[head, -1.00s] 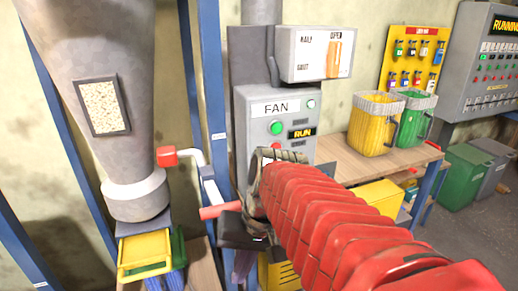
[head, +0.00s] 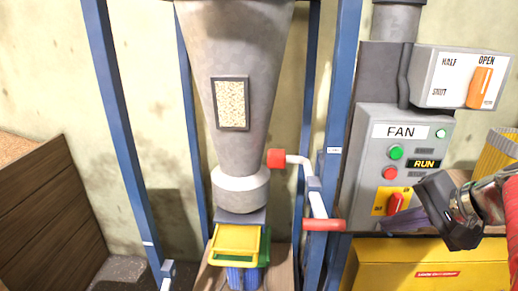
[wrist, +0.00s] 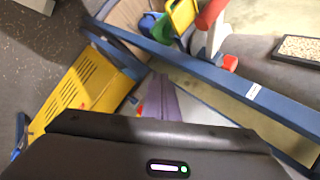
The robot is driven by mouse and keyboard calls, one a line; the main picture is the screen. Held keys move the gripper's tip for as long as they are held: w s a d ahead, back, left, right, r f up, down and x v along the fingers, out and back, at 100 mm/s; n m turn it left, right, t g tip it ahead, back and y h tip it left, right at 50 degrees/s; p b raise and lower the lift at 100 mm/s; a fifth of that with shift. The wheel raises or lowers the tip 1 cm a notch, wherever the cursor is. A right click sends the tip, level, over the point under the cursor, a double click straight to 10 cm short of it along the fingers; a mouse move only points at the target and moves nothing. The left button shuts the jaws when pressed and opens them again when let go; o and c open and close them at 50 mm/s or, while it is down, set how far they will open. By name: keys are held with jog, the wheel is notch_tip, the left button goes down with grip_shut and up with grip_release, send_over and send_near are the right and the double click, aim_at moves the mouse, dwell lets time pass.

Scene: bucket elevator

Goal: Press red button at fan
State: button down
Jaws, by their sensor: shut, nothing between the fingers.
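The grey fan panel (head: 362,165) is at the right in the head view. Its red button (head: 389,173) is a small round one, below a green button (head: 396,152) and in plain sight. A lit yellow RUN display (head: 424,163) is beside the buttons. My gripper (head: 392,226) is below and slightly right of the red button, by the panel's lower edge. Its purple fingers are shut and empty; they also show in the wrist view (wrist: 162,98), pointing away from the panel's buttons, which are not visible there. I cannot tell whether the fingers touch the panel.
A red rotary switch (head: 396,204) on a yellow plate is under the red button. An orange-handled OPEN/SHUT box (head: 450,80) is above the panel. A blue post (head: 335,130) and red-ended lever (head: 322,225) stand left. A yellow box (head: 430,268) is below.

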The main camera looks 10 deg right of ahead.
jog(key=d+r+m+t+h, duration=0.1)
jog(key=d+r, duration=0.2)
jog(key=d, duration=0.2)
jog(key=shift+r+t+h, duration=0.3)
jog(key=w+d, duration=0.2)
jog(key=w, duration=0.6)
jog(key=shift+w+d, duration=0.15)
jog(key=shift+w+d, duration=0.25)
jog(key=shift+w, duration=0.5)
dwell(3.1)
dwell(0.3)
jog(key=shift+s+a, duration=0.25)
jog(key=shift+s, duration=0.6)
jog(key=shift+s, duration=0.1)
jog(key=shift+s+a, duration=0.25)
jog(key=shift+s, duration=0.5)
jog(key=shift+s+a, duration=0.2)
jog(key=shift+s, duration=0.6)
jog(key=shift+s+a, duration=0.25)
jog(key=shift+s, duration=0.5)
